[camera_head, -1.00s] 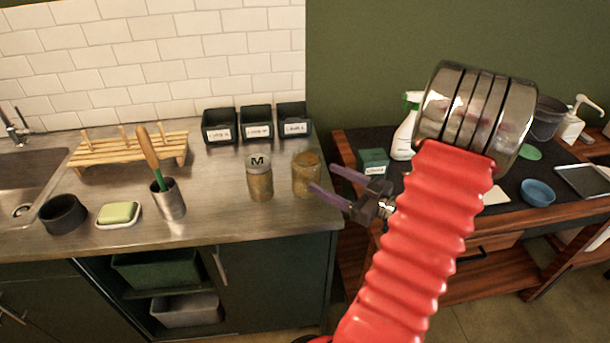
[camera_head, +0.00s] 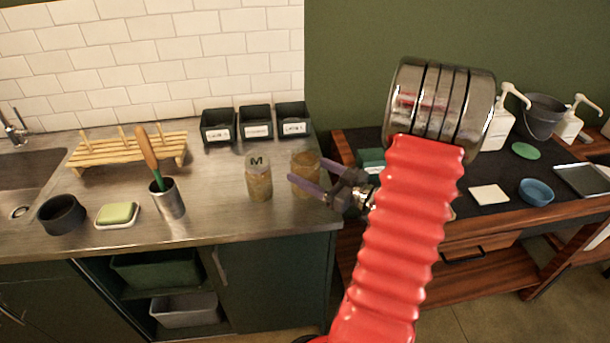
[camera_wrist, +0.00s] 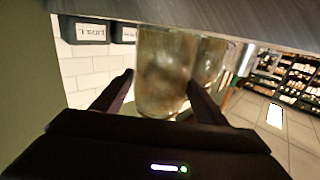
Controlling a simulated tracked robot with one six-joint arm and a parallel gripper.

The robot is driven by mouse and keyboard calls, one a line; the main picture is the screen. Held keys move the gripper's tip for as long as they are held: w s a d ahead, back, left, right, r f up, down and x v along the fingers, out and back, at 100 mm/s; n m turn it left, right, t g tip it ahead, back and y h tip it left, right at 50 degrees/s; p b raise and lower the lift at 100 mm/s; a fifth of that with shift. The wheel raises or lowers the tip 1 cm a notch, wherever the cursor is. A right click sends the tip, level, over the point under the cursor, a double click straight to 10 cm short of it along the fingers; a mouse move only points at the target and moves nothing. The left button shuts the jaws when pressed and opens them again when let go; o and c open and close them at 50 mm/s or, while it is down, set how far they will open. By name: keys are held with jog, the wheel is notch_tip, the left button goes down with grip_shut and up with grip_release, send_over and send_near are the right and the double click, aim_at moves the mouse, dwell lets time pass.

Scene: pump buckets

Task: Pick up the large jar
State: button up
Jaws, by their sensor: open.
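The large jar (camera_head: 304,186) is a glass jar with tan contents, upright near the right end of the steel counter. A slimmer jar marked M on its lid (camera_head: 258,178) stands to its left. My gripper (camera_head: 306,171) is open, its purple fingers reaching the large jar from the right and covering part of it. In the wrist view, where the counter shows at the top, the large jar (camera_wrist: 165,65) stands between the two spread fingers, with small gaps visible. The M jar (camera_wrist: 208,60) shows partly behind it. Contact with the fingers cannot be told.
Black labelled bins (camera_head: 256,123) stand at the back by the tiles. A metal cup with a brush (camera_head: 168,199), a soap dish (camera_head: 117,215) and a wooden rack (camera_head: 125,151) are further left. A dark table (camera_head: 470,165) with bottles is at right.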

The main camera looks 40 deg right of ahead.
aim_at(294, 163)
jog(key=shift+w+a+r, duration=0.1)
jog(key=shift+w+a, duration=0.15)
jog(key=shift+w, duration=1)
jog(key=shift+w+a, duration=0.25)
jog(key=shift+w, duration=0.95)
jog(key=shift+c, duration=0.2)
jog(key=c, duration=0.8)
jog(key=shift+r, duration=5)
jog(key=shift+r, duration=2.05)
